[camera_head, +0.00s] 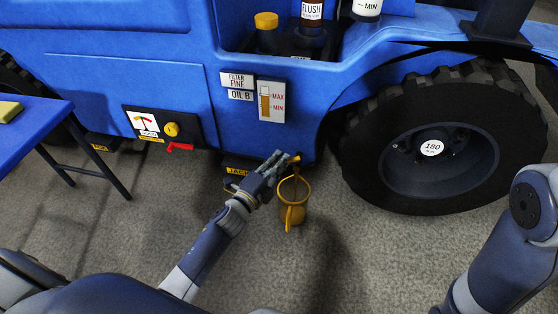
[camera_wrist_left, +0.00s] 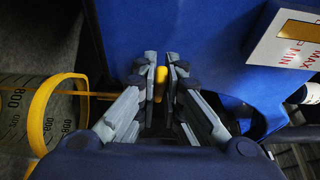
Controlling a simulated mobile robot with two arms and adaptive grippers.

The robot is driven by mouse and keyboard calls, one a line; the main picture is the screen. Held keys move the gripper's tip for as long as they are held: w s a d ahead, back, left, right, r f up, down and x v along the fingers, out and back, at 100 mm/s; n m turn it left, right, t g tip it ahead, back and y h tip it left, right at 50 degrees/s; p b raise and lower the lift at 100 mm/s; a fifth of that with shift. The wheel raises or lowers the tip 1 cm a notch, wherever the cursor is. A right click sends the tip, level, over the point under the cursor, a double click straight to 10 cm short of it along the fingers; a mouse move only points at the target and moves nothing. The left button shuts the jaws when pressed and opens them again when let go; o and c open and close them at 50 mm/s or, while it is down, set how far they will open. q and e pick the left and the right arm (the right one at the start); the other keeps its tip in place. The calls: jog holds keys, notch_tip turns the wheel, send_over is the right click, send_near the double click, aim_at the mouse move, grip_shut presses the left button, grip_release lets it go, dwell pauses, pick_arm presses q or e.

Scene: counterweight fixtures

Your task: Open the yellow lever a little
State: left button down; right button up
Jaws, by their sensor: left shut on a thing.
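The yellow lever (camera_head: 295,158) is at the low edge of the blue vehicle, left of the big wheel. My left gripper (camera_head: 282,160) is shut on it. In the left wrist view, the lever (camera_wrist_left: 161,82) shows as a small yellow end between the fingertips (camera_wrist_left: 163,72); the rest is hidden. How far it is turned I cannot tell. A yellow-rimmed measuring jug (camera_head: 295,205) stands on the floor just below. A thin amber streak (camera_head: 296,174) runs from beside the lever to the jug. My right arm shows at the right edge; its gripper is out of view.
A gauge marked MAX and MIN (camera_head: 271,101) is above the lever. A panel with a yellow knob (camera_head: 171,129) and a red handle (camera_head: 180,147) is to the left. The tyre (camera_head: 375,165) is close on the right. A blue table (camera_head: 35,130) stands far left.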

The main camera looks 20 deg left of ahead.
pick_arm(q)
jog(key=c, duration=1.7)
grip_release()
jog(key=shift+s, duration=0.1)
jog(key=v, duration=1.1)
jog(key=shift+s+a, duration=0.1)
jog(key=shift+s, duration=0.3)
